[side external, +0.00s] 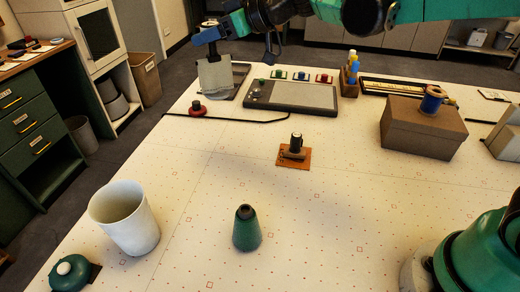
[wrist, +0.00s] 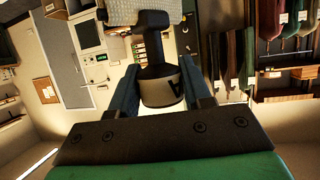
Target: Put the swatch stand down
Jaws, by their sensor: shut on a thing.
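The swatch stand (side external: 214,76) is a pale grey panel in the side external view, hanging in the air over the far left part of the table (side external: 210,160). My gripper (side external: 208,33) is just above the panel, with its blue fingers around the stand's dark top part. The panel's pale textured edge (wrist: 130,10) shows at the top. The panel's lower end appears clear of the table.
Close by are a grey tablet (side external: 295,95), a dark tray partly behind the panel, and a red knobbed piece (side external: 197,108) with a black strip. A brown box (side external: 424,128) stands right. A white cup (side external: 126,218) and green cone (side external: 247,230) stand in front. The left-middle tabletop is clear.

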